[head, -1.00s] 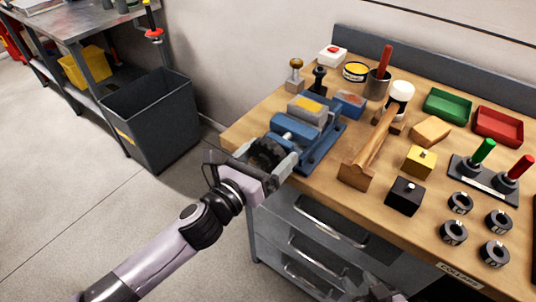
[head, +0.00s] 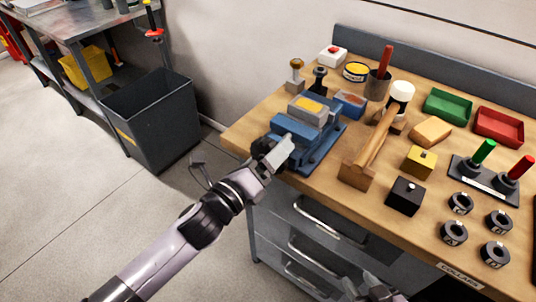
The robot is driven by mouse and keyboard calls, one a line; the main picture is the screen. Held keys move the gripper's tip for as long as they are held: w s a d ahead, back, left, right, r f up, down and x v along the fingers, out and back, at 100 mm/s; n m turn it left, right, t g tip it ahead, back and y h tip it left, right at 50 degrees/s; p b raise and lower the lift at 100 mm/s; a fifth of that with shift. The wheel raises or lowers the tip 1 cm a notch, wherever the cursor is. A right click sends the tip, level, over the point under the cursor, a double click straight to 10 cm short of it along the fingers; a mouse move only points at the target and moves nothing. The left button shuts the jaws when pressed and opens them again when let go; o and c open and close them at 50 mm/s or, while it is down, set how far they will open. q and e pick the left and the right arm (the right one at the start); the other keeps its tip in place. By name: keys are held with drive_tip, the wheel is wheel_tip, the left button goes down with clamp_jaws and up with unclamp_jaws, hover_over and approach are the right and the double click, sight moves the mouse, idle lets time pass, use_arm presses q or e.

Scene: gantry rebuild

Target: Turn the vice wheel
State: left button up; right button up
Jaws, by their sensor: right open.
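The blue vice (head: 302,125) stands at the left front corner of the wooden bench, with a grey block with a yellow top in it. Its dark wheel (head: 262,146) faces the front left and is mostly hidden behind my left gripper. My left gripper (head: 272,160) is at the wheel, with one grey finger in front of it. I cannot tell whether it touches the wheel or how far its jaws are apart. My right gripper (head: 372,290) is open at the bottom edge, in front of the drawers and away from the vice.
A wooden mallet (head: 362,165), a black block (head: 405,195) and a yellow block (head: 420,160) stand right of the vice. Dark collars (head: 454,232) lie at the right front. A grey bin (head: 150,120) stands on the floor at left.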

idle(0.5)
use_arm(q)
drive_tip(key=o, duration=0.7)
drive_tip(key=shift+o, duration=0.2)
drive_tip(key=shift+s, duration=0.1)
drive_tip(key=v, duration=0.7)
drive_tip(key=shift+b, duration=0.35)
